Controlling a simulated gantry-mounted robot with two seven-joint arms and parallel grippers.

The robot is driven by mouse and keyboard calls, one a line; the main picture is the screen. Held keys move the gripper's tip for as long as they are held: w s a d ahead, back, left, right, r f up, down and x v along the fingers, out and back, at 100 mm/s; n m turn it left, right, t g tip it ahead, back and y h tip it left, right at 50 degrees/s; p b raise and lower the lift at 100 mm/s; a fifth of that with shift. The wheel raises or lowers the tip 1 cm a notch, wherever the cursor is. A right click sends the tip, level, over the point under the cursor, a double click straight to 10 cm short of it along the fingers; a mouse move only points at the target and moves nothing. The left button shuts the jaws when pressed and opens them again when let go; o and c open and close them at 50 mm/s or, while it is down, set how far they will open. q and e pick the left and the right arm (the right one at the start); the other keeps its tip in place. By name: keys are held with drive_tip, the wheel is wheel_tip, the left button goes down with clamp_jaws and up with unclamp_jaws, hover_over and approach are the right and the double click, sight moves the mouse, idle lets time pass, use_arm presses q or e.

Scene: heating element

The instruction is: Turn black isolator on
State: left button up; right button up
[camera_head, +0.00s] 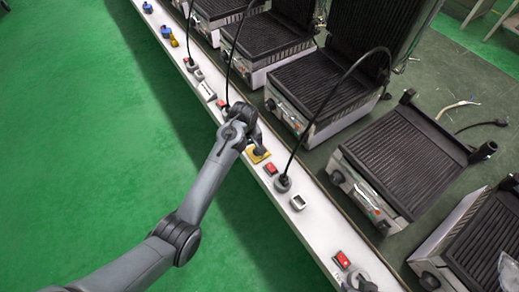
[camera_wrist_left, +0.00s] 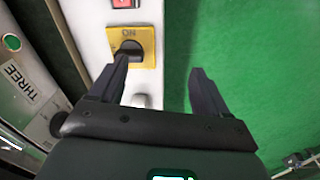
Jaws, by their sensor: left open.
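The black isolator is a black rotary knob (camera_wrist_left: 129,49) on a yellow plate (camera_wrist_left: 148,40), mounted on the white rail. In the left wrist view, lettering that looks like an upside-down "ON" shows on the plate. In the head view the yellow plate (camera_head: 260,157) is partly hidden by my left gripper (camera_head: 254,142). My left gripper also shows in the left wrist view (camera_wrist_left: 163,68), open and empty between its fingers. The right finger is over the green floor. My right gripper is not in view.
The white rail (camera_head: 325,232) carries red switches (camera_head: 271,169), sockets and a black cable plug (camera_head: 282,183) close to the isolator. A black cable (camera_head: 310,128) arches up beside it. Several contact grills (camera_head: 405,160) stand behind the rail. The green floor (camera_head: 90,120) in front is clear.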

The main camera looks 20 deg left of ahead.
use_arm(q)
drive_tip(key=w+d+r+n+b, duration=0.2)
drive_tip(key=w+r, duration=0.2)
drive_tip(key=w, duration=0.2)
drive_tip(key=shift+g, duration=0.4)
drive_tip(key=f+b, duration=0.1)
drive_tip(key=f, duration=0.2)
drive_tip(key=f+b, duration=0.1)
drive_tip(key=f, duration=0.3)
drive_tip(key=f+b, duration=0.2)
drive_tip(key=f, duration=0.2)
drive_tip(key=shift+s+a, duration=0.1)
drive_tip(key=shift+s, duration=0.15)
drive_tip(key=shift+r, duration=0.1)
